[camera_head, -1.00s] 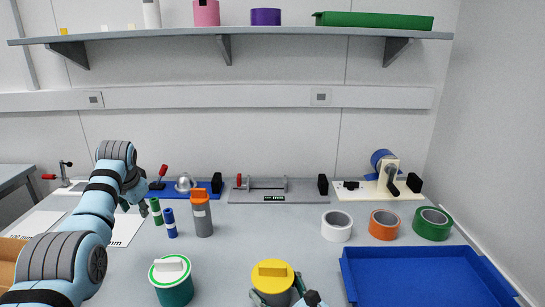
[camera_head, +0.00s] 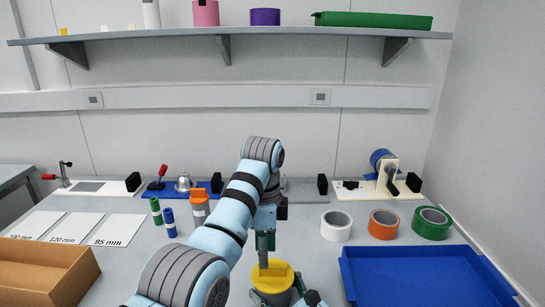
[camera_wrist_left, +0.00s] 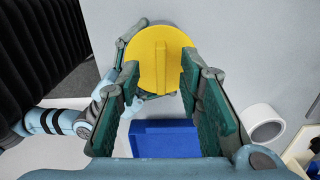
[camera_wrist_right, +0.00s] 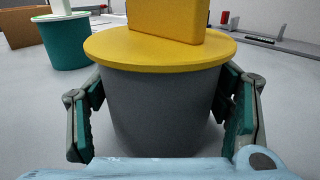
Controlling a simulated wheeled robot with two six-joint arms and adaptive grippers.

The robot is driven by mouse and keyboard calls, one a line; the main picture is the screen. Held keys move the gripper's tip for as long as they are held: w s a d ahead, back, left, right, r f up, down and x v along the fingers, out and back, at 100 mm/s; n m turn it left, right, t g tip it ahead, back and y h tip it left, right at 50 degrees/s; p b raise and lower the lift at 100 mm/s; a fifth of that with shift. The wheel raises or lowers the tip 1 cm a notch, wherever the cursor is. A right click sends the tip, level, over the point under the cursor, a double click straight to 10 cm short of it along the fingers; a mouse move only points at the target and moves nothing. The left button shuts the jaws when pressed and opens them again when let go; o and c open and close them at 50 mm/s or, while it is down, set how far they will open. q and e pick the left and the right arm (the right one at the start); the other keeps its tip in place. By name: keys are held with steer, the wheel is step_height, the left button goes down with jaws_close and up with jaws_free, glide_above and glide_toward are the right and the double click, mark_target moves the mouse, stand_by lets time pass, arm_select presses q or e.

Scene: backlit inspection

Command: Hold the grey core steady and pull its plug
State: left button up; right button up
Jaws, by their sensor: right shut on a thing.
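The grey core (camera_wrist_right: 165,115) stands upright on the table, with a yellow plug (camera_wrist_right: 110,46) in its top. The plug has a flat disc and a raised block handle (camera_wrist_right: 165,18). My right gripper (camera_wrist_right: 163,108) is shut on the core's sides, below the plug's rim. In the head view the yellow plug (camera_head: 284,276) is at bottom centre. My left gripper (camera_head: 266,250) is above it, pointing down. In the left wrist view its two fingers (camera_wrist_left: 170,78) are apart, with the handle (camera_wrist_left: 188,68) between them in the picture and no visible contact.
A teal container (camera_wrist_right: 68,45) with a white top stands nearby; my left arm hides it in the head view. A blue tray (camera_head: 425,252) is at right, with white, orange and green tape rolls (camera_head: 383,223) behind. A cardboard box (camera_head: 45,290) is at left. An orange-topped grey cylinder (camera_head: 200,207) stands behind.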

arm_select(q)
step_height(320, 180, down, 4)
steer(key=shift+f, duration=0.2)
arm_select(e)
steer(key=shift+f, duration=0.15)
arm_select(q)
steer(key=shift+c, duration=0.2)
jaws_close()
steer(key=c, duration=0.7)
jaws_free()
steer(key=shift+w, duration=0.1)
jaws_close()
steer(key=shift+r, duration=0.1)
steer(key=shift+r, duration=2.9)
